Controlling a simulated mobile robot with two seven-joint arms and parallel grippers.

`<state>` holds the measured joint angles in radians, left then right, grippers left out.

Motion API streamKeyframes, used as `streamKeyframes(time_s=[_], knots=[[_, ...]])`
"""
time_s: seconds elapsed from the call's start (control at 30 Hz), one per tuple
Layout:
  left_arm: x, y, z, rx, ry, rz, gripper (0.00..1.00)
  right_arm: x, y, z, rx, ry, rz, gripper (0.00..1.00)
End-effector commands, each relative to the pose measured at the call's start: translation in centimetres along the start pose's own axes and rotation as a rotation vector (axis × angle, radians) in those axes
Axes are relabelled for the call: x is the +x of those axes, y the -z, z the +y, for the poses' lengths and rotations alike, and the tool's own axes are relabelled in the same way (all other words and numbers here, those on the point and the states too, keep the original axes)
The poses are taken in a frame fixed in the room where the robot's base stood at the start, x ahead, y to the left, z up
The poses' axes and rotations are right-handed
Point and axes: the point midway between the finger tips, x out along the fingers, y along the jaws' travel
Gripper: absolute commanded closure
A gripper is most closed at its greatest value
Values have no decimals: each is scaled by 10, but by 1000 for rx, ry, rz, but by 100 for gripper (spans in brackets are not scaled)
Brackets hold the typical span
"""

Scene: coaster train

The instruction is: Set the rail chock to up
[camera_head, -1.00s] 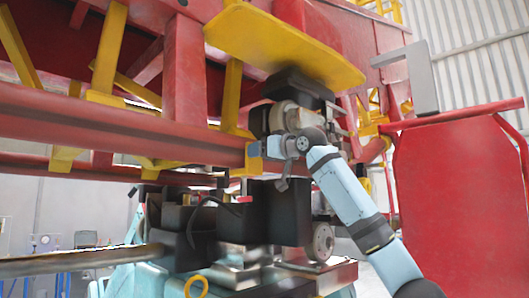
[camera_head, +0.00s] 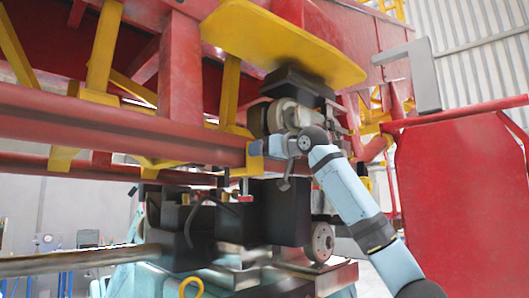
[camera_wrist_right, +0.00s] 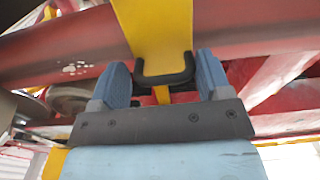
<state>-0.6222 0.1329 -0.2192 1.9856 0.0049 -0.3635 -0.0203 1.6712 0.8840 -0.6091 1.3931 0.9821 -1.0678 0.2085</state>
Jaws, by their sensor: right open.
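My right gripper (camera_head: 258,148) is raised beside the end of the lower red rail, under the yellow plate, in the head view. In the right wrist view its two blue fingers (camera_wrist_right: 168,80) are open and apart. A black U-shaped handle (camera_wrist_right: 165,80) lies between them, in front of a yellow upright (camera_wrist_right: 160,30). It appears to be the rail chock's handle, but I cannot tell for sure. Whether a finger touches it is unclear. The yellow part at the rail end (camera_head: 254,163) is partly hidden by my gripper in the head view. My left gripper is not in view.
A red rail (camera_head: 120,125) runs across the left, with yellow braces above. A yellow plate (camera_head: 280,40) overhangs my right wrist. Black boxy machinery (camera_head: 280,210) stands just below the gripper. A red panel (camera_head: 450,180) stands at the right.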

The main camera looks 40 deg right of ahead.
Motion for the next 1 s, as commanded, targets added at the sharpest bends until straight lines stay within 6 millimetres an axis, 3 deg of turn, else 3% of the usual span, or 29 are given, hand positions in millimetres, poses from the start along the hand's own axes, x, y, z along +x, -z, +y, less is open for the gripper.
streamKeyframes(time_s=[0.23,0.37,0.8,1.0], knots=[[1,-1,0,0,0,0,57,-1,-1,0,0,1,-1,29],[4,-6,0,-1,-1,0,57,-14,-3,0,-1,1,1,29],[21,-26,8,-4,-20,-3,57,-108,-3,0,-2,-1,1,29],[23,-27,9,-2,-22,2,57,-133,-1,0,0,0,1,29]])
